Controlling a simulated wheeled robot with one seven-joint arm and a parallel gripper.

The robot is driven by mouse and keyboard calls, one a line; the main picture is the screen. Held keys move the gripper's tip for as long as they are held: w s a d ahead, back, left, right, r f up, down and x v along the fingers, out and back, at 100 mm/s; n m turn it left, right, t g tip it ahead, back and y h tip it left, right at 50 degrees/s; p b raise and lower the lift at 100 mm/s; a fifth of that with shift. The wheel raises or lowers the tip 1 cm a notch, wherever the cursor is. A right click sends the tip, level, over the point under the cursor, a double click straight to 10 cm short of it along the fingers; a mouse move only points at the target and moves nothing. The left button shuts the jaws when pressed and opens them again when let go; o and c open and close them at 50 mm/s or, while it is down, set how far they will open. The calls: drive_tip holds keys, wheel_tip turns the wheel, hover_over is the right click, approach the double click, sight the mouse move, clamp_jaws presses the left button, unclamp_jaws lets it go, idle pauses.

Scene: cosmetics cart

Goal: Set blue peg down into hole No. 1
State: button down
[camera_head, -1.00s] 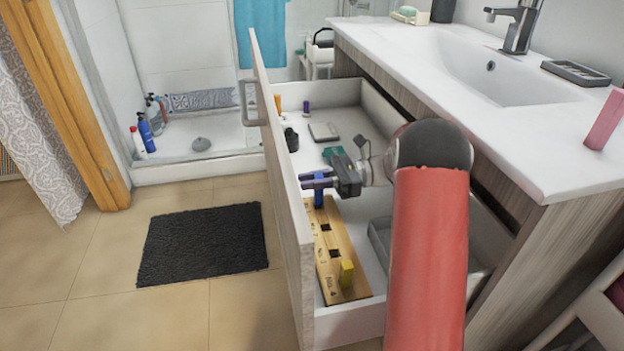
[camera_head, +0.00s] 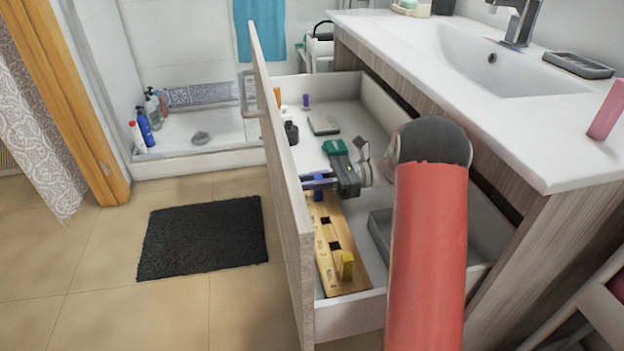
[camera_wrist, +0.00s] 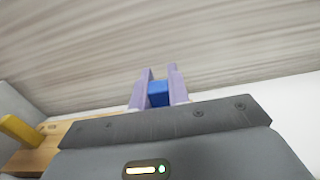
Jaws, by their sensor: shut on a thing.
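The wooden board (camera_head: 330,262) lies in the open drawer along its front panel. It has square holes and small printed marks beside them; I cannot read the numbers clearly. A yellow peg (camera_head: 346,265) stands upright at its near end. My gripper (camera_head: 319,183) is over the board's far end, shut on the blue peg (camera_head: 318,195). In the wrist view, the blue peg (camera_wrist: 159,94) sits between my two purple fingers (camera_wrist: 159,84). The peg's lower end and the board under it are hidden, so I cannot tell whether it is in a hole.
The drawer front (camera_head: 290,190) rises close on the left of my gripper. A green thing (camera_head: 335,147), a dark bottle (camera_head: 291,135) and a grey box (camera_head: 324,125) lie farther back. A grey tray (camera_head: 381,235) is right of the board. The cabinet stands on the right.

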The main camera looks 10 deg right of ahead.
drive_tip(key=shift+f, duration=0.35)
drive_tip(key=c, duration=1.3)
unclamp_jaws()
drive_tip(key=shift+o, duration=0.2)
drive_tip(key=shift+r, duration=0.1)
